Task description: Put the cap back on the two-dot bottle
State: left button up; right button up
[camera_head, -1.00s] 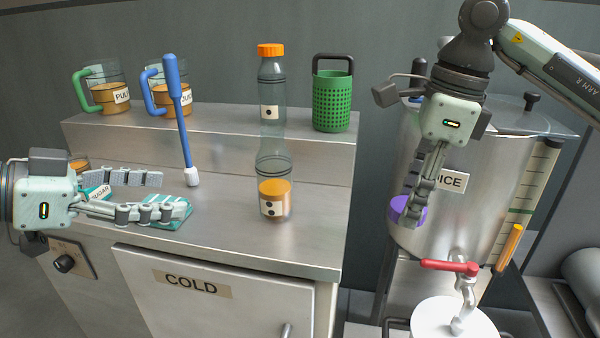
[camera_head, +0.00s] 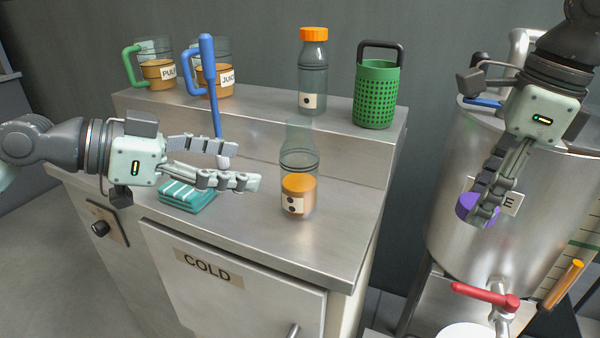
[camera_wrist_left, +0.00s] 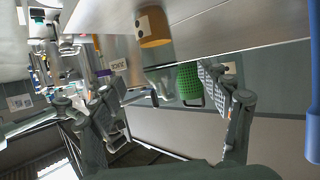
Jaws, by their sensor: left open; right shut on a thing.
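The two-dot bottle (camera_head: 298,197) stands upright and uncapped on the steel counter, clear with orange juice in its lower part. It also shows upside down at the top of the left wrist view (camera_wrist_left: 155,27). My left gripper (camera_head: 243,165) is open and empty, to the left of the bottle and apart from it, fingers pointing towards it. My right gripper (camera_head: 482,212) is shut on a purple cap (camera_head: 467,206), held in front of the steel tank, well right of the bottle. Its fingers hide part of the cap.
A one-dot bottle (camera_head: 312,75) with an orange cap and a green basket (camera_head: 376,95) stand on the raised shelf with two jugs. A blue-handled tool (camera_head: 209,90) leans near my left gripper, above a folded teal cloth (camera_head: 187,196). The tank (camera_head: 450,235) has a red-handled tap (camera_head: 486,297).

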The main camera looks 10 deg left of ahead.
aim_at(281, 170)
pick_arm(q)
jog(key=p+x, duration=0.1)
jog(key=x, duration=0.4)
jog(key=shift+r, duration=0.2)
pick_arm(e)
jog(key=shift+r, duration=0.6)
pick_arm(q)
jog(key=shift+w+d+f, duration=0.35)
jog(key=shift+d+f, duration=0.05)
jog(key=shift+d, duration=0.05)
jog(key=shift+d, duration=0.1)
pick_arm(e)
jog(key=shift+r, duration=0.1)
pick_arm(q)
jog(key=x, duration=0.2)
jog(key=p+x, duration=0.1)
jog(key=x, duration=0.2)
jog(key=shift+s+f, duration=0.1)
jog(key=shift+f, duration=0.2)
pick_arm(e)
jog(key=shift+r, duration=0.35)
pick_arm(q)
jog(key=c, duration=1.4)
